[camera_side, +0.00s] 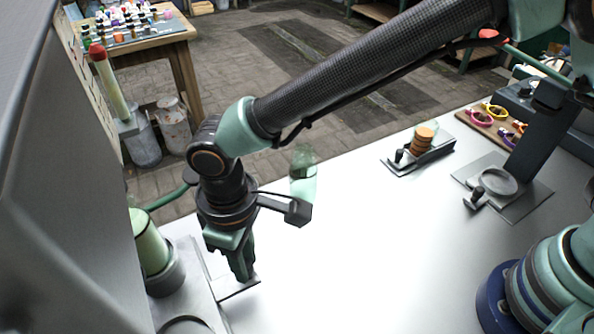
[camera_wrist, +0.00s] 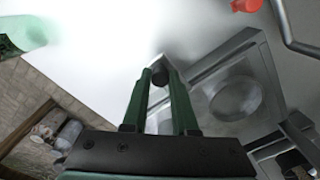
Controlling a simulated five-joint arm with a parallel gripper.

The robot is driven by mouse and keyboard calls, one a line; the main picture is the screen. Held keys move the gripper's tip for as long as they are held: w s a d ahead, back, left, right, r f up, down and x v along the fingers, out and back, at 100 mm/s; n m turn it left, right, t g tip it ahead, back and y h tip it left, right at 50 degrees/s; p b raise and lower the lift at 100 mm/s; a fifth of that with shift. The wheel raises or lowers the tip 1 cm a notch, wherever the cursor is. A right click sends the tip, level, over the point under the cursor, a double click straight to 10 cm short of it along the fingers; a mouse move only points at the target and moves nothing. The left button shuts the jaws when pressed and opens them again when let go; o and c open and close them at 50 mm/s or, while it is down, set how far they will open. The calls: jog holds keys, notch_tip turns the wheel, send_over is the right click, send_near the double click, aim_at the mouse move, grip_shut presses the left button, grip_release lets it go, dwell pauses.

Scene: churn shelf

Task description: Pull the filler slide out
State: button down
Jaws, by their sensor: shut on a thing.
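My gripper (camera_side: 243,272) points down at the left edge of the white table. In the wrist view its two green fingers (camera_wrist: 160,76) are shut on a small dark knob (camera_wrist: 160,75). The knob belongs to the grey filler slide (camera_wrist: 203,84), a flat metal plate with a round recess (camera_wrist: 236,97). In the side view the slide's thin end plate (camera_side: 236,289) shows under the fingers, which hide the knob. The grey filler base (camera_side: 196,285) lies left of the gripper, with a pale green cylinder (camera_side: 150,243) standing on it.
The middle of the table is clear.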

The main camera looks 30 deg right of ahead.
jog(key=shift+d, duration=0.1)
jog(key=d, duration=1.3)
jog(key=shift+d, duration=0.15)
jog(key=shift+w, duration=0.1)
jog(key=c, duration=0.7)
grip_release()
jog(key=shift+r, duration=0.15)
notch_tip(320, 180, up, 12)
jog(key=shift+f, duration=0.1)
